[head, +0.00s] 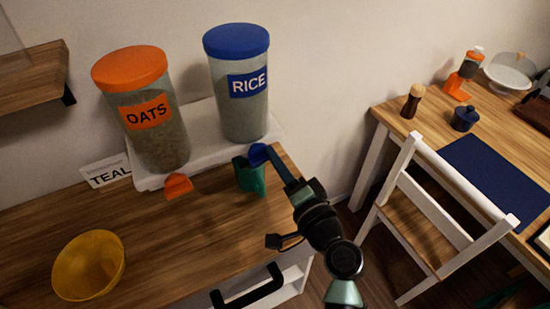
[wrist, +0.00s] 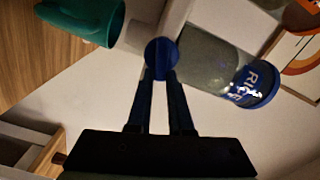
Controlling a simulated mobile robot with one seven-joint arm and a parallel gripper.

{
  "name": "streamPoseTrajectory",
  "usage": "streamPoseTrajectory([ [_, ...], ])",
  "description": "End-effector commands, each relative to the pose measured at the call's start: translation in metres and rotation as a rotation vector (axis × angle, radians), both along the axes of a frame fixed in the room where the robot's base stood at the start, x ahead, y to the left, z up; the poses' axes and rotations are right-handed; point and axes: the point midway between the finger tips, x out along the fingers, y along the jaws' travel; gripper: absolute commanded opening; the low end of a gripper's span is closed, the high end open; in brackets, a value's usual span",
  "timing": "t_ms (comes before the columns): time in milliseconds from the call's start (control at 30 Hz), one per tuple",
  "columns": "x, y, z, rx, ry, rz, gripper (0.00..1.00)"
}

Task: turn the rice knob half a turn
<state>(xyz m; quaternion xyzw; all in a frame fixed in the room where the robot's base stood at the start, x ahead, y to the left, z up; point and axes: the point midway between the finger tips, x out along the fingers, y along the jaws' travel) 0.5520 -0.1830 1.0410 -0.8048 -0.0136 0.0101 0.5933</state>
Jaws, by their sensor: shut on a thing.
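The rice dispenser (head: 238,110) is a clear cylinder with a blue lid and a blue RICE label, standing on a white base. Its round blue knob (head: 257,153) is at the front, low down. My gripper (head: 263,155) reaches it from the lower right. In the wrist view the two dark blue fingers (wrist: 161,72) are shut on the knob (wrist: 161,52), partly covering it; the rice dispenser (wrist: 210,65) lies behind it. A teal cup (head: 250,178) stands just below the knob at its left; it also shows in the wrist view (wrist: 95,22). Its inside is hidden.
The oats dispenser (head: 158,130) stands to the left, with an orange knob (head: 178,185). A TEAL card (head: 107,172) and a yellow bowl (head: 88,266) are on the wooden counter. A black handle (head: 248,288) is at the counter's front. A white chair (head: 425,210) and a table are right.

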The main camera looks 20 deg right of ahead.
Motion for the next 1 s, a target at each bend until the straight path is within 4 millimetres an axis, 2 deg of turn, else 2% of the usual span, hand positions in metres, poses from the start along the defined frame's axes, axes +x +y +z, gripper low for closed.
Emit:
streamPoseTrajectory([
  [433,-0.0005,-0.0014,-0.0055,0.256,0.009,-0.001,0.00],
  [1000,-0.0005,-0.0015,-0.0069,0.302,0.012,-0.002,0.00],
])
